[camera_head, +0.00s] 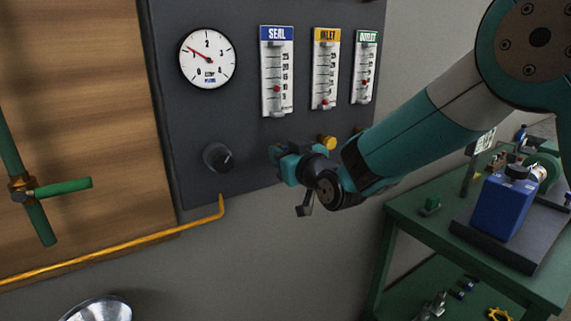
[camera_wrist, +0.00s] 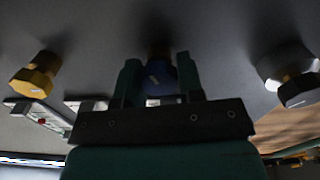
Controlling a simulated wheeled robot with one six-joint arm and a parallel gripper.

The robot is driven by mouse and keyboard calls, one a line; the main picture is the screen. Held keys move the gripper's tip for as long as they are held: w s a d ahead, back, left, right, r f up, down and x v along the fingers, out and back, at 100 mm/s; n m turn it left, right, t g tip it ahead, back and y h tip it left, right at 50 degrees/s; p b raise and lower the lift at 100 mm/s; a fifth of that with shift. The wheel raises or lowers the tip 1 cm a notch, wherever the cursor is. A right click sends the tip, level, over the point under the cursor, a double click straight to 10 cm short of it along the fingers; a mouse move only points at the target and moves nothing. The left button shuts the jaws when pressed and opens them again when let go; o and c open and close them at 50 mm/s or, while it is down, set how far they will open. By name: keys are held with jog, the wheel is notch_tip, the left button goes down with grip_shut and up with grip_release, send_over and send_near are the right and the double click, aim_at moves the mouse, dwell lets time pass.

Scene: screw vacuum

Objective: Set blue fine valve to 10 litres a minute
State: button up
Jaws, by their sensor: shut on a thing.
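The blue valve knob (camera_wrist: 158,75) sits between the fingers of my gripper (camera_wrist: 160,82) in the wrist view, and the jaws are closed on it. In the head view my gripper (camera_head: 280,160) is at the dark panel below the blue-labelled SEAL flow meter (camera_head: 277,98) and hides the blue knob. The red float (camera_head: 276,89) in the SEAL tube stands in the middle part of the scale, around the 10 mark; the small digits make an exact reading uncertain.
The yellow INLET meter (camera_head: 326,70) and green OUTLET meter (camera_head: 364,68) are to the right. A gold knob (camera_head: 327,142) is close beside my gripper. A black knob (camera_head: 217,157) and pressure gauge (camera_head: 207,59) are on the left. A green bench (camera_head: 405,212) stands lower right.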

dwell(0.3)
jog(key=o, duration=0.9)
jog(key=b+v, duration=0.5)
jog(key=v, duration=1.2)
jog(key=shift+s+d+b, duration=0.1)
jog(key=shift+d+b, duration=0.15)
jog(key=shift+b, duration=0.05)
